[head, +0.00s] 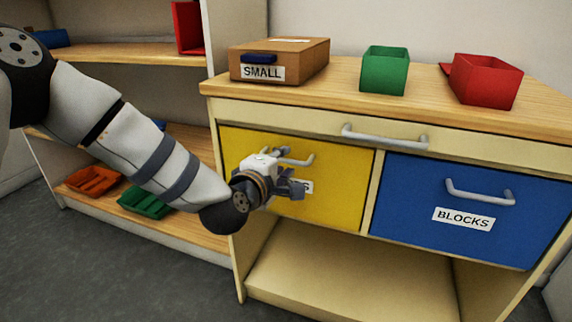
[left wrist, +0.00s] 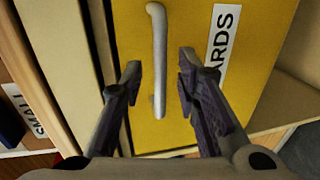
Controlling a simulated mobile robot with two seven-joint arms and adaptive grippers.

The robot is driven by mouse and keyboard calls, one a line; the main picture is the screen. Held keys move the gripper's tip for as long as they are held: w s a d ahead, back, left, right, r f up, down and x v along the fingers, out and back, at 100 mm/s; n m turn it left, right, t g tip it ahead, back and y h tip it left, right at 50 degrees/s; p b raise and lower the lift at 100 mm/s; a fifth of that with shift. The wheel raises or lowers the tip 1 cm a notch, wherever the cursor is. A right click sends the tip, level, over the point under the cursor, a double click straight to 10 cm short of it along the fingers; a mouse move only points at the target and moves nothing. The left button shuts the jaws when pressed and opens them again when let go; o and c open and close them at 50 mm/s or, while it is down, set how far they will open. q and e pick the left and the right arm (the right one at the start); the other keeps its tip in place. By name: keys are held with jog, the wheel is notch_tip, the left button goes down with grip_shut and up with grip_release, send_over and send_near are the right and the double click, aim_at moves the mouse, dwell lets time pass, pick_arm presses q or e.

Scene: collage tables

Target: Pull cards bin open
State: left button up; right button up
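The yellow cards bin (head: 340,185) sits flush in the left opening of the wooden cabinet. Its label is mostly covered by my gripper in the head view, but part of it, ending in "ARDS" (left wrist: 222,38), shows in the left wrist view. The bin's silver handle (left wrist: 159,60) runs between the two fingers of my left gripper (left wrist: 158,85). The fingers are open, one on each side of the handle, with gaps on both sides. In the head view my left gripper (head: 297,172) is in front of the yellow face, at the handle (head: 304,161). My right gripper is out of view.
The blue blocks bin (head: 450,240) is closed to the right. A drawer handle (head: 385,137) juts out above the bins. A cardboard box (head: 285,52), a green bin (head: 384,76) and a red bin (head: 484,86) stand on top. Open shelves are left.

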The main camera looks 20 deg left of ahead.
pick_arm(q)
jog(key=shift+x, duration=1)
jog(key=shift+s, duration=0.1)
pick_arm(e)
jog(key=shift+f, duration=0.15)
pick_arm(q)
grip_shut()
